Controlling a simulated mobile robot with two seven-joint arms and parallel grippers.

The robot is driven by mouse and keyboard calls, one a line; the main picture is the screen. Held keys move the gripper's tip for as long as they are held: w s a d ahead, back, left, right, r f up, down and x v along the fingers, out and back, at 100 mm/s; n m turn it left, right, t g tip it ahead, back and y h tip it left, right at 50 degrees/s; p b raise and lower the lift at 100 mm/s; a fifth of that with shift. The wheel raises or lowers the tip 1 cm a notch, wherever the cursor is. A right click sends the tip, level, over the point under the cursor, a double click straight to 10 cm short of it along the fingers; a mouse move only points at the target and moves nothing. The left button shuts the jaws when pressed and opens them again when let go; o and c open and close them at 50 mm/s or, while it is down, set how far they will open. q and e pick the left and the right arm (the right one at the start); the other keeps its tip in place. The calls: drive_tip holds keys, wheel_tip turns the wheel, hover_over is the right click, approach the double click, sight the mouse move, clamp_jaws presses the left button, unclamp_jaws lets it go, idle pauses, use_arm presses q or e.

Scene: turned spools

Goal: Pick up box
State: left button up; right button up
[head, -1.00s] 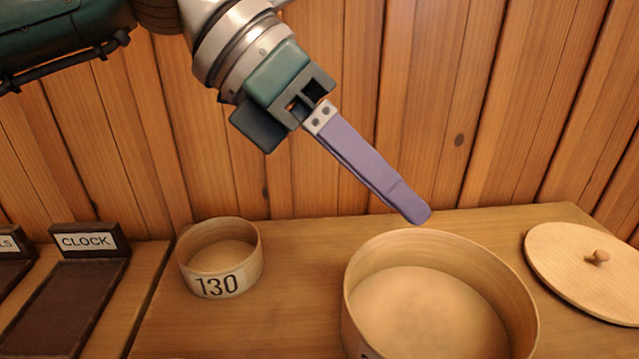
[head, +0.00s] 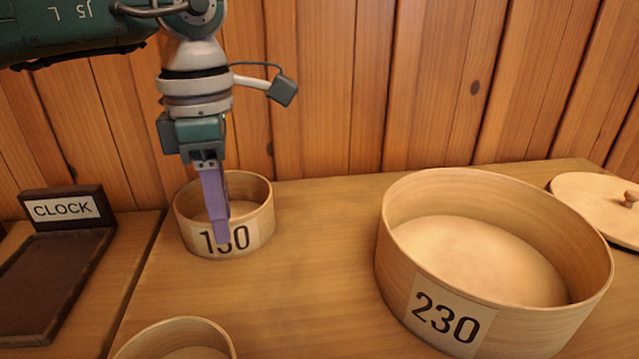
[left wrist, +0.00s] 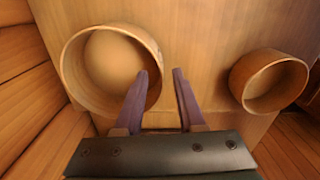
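A round open wooden box labelled 130 (head: 258,222) stands at the back left of the table in the head view. My left gripper (head: 219,232) points down at its near side, and a purple finger crosses in front of its label. In the left wrist view, what looks like the same box (left wrist: 72,72) is at the left. There the two fingers of my left gripper (left wrist: 160,72) are apart, one overlapping the box's near rim and the other outside it. Nothing is visibly held. Contact with the wall cannot be told. My right gripper is out of view.
A large open round box labelled 230 (head: 396,262) stands at the right, with a knobbed lid (head: 600,205) behind it. A smaller round box (head: 180,328) is cut off at the front. A dark CLOCK tray (head: 45,285) lies left. A plank wall (head: 420,90) closes the back.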

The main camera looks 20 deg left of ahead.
use_arm(q)
wheel_tip(320, 180, down, 2)
drive_tip(key=shift+f, duration=0.2)
clamp_jaws()
idle(1.4)
